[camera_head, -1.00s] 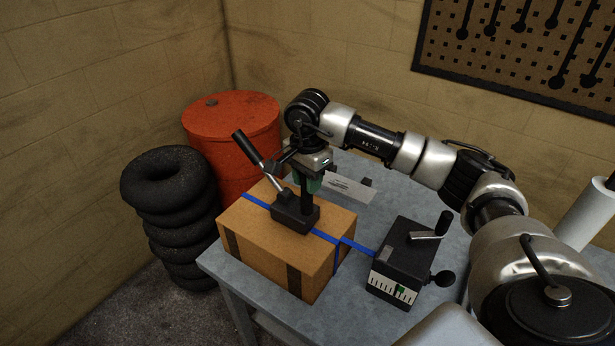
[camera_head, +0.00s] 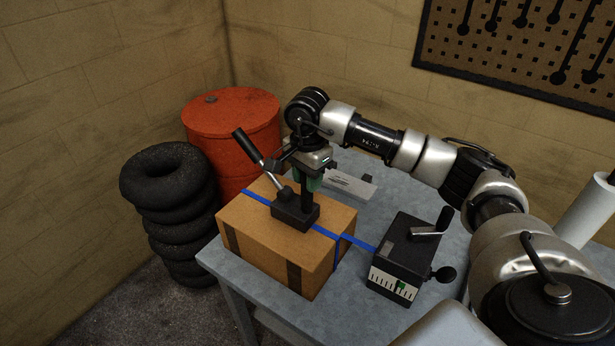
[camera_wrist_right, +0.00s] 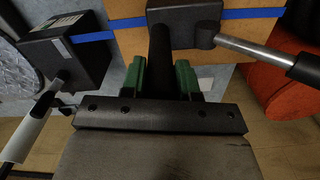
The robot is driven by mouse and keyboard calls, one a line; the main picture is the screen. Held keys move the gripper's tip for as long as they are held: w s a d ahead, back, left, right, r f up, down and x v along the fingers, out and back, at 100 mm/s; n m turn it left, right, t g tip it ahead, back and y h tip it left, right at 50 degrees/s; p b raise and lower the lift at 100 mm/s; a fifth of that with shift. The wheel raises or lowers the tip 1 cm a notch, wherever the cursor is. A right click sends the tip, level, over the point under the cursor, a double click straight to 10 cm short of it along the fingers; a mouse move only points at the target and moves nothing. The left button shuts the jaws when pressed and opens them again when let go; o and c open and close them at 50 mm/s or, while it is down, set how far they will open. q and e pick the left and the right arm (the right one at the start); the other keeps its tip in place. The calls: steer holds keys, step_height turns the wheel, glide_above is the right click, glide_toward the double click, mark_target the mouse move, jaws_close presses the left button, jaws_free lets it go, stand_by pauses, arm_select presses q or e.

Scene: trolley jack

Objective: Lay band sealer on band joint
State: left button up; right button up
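The band sealer (camera_head: 295,212) is a black block with a dark upright post and a slanted lever ending in a black grip. It sits upright on top of the cardboard box, over the blue band (camera_head: 257,199). It also shows in the right wrist view (camera_wrist_right: 187,22). My right gripper (camera_head: 308,180) is above the block, its green fingers on either side of the post. In the right wrist view the fingers (camera_wrist_right: 161,75) appear closed on the post. The band joint cannot be made out; the block may cover it. My left gripper is not in view.
The cardboard box (camera_head: 265,243) stands on a grey table (camera_head: 350,310). A black crank device (camera_head: 402,262) is right of it, at the band's end. An orange drum (camera_head: 232,130) and stacked tires (camera_head: 170,215) stand left of the table.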

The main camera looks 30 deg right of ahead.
steer(key=o, duration=0.5)
steer(key=shift+s+r, duration=0.1)
steer(key=shift+r, duration=0.05)
steer(key=shift+f, duration=0.25)
step_height(320, 180, up, 10)
steer(key=shift+r+b, duration=0.1)
steer(key=shift+b, duration=1.05)
steer(key=shift+r, duration=0.55)
steer(key=shift+f, duration=0.1)
